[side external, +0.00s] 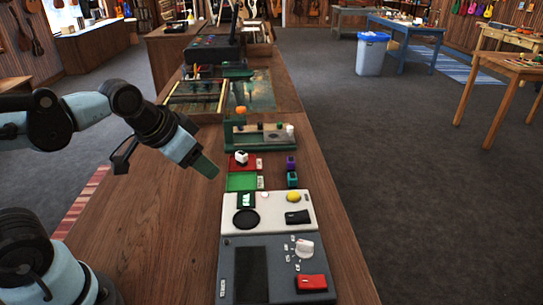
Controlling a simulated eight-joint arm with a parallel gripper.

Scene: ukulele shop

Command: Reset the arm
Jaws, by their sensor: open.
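My gripper (205,165) is at the end of my arm, which reaches in from the left. It hangs in the air above the left part of the long wooden bench (140,230), pointing down and to the right. Its tip is dark green and small in this view, and I see nothing clearly held in it. A red tray (236,164) with a white piece on it and a green tray (241,182) lie just right of the tip in the picture. The gap between the fingers is too small to make out.
A grey panel (229,262) with a red block (311,283) is at the near end. A white board (268,199) holds a black disc (246,219) and a yellow piece (294,196). A green stand (228,135) is farther back. The bench's left part is bare.

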